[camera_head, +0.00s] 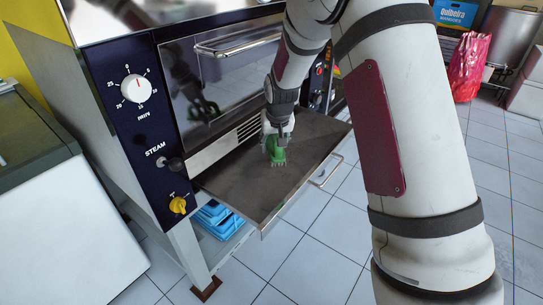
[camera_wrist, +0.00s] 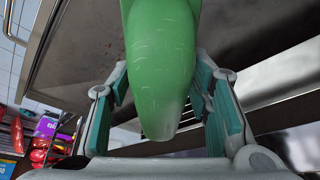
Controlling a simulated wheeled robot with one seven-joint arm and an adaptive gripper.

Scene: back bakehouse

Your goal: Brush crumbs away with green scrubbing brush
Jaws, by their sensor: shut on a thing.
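The green scrubbing brush (camera_head: 277,152) is at my gripper's tip in the head view, low over the dark pull-out tray (camera_head: 235,178) of the oven. Its bristle end points down at the tray; whether it touches cannot be told. My gripper (camera_head: 273,134) is shut on the brush. In the wrist view the brush's smooth green body (camera_wrist: 162,60) fills the middle, between the teal-padded fingers of my gripper (camera_wrist: 165,92). The tray surface (camera_wrist: 85,40) shows behind it. A few faint specks are on that surface; I cannot tell whether they are crumbs.
The oven front (camera_head: 135,110) with its knobs stands behind and left of the tray. A metal handle (camera_head: 327,170) sticks out from the tray's right edge. Blue packages (camera_head: 213,217) lie on a shelf below. A white-sided unit (camera_head: 60,220) is at left. Tiled floor is clear in front.

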